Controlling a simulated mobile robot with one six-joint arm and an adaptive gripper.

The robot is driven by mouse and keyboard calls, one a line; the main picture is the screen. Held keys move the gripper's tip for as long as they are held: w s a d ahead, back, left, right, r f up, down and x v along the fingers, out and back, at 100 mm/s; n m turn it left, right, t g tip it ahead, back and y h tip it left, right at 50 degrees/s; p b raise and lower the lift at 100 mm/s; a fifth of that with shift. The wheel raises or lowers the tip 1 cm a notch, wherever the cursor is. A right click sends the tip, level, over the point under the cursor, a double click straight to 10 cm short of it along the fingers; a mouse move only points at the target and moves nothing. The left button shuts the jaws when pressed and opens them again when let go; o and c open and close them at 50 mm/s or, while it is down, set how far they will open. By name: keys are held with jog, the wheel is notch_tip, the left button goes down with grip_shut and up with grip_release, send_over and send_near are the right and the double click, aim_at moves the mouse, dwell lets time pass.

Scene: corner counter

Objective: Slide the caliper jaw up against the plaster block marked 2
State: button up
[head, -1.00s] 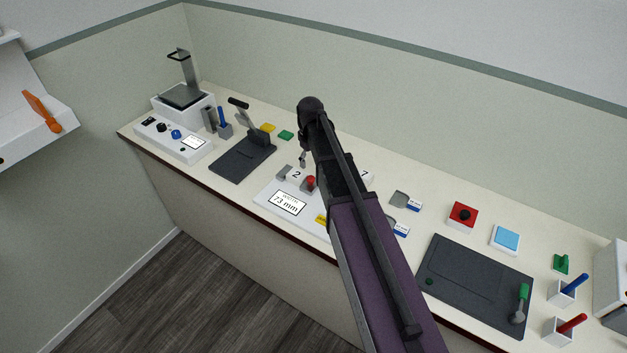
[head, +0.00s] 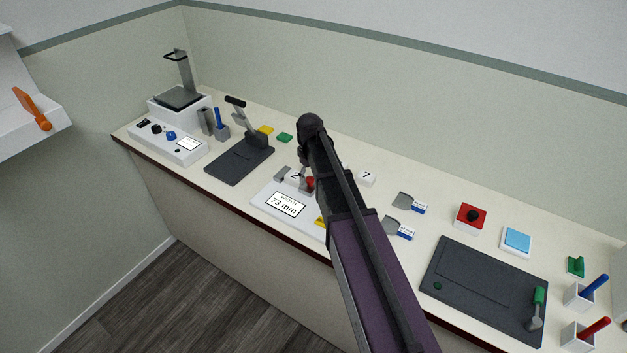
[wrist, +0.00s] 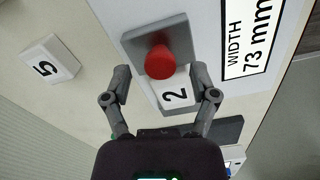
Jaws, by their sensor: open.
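The caliper (head: 268,197) is a white base with a display reading WIDTH 73 mm. Its sliding jaw (wrist: 140,40) is a grey plate with a red knob (wrist: 160,62); the knob also shows in the head view (head: 310,183). The plaster block marked 2 (wrist: 176,97) is white and lies between the sliding jaw and the grey fixed jaw (head: 281,174). I cannot tell whether the sliding jaw touches it. My gripper (wrist: 160,78) is open, one finger either side of the knob and block. My arm partly hides the caliper in the head view.
A block marked 5 (wrist: 48,60) lies to the left in the wrist view. A block marked 7 (head: 366,176) stands right of my arm. A dark lever press (head: 240,160) stands left of the caliper, with yellow (head: 266,130) and green (head: 285,137) pieces behind it.

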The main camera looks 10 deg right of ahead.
jog(key=shift+f, duration=0.3)
jog(key=shift+c, duration=0.2)
jog(key=c, duration=0.8)
jog(key=shift+w+a, duration=0.25)
jog(key=shift+a, duration=0.05)
jog(key=o, duration=0.8)
jog(key=shift+o, duration=0.2)
jog(key=shift+s, duration=0.1)
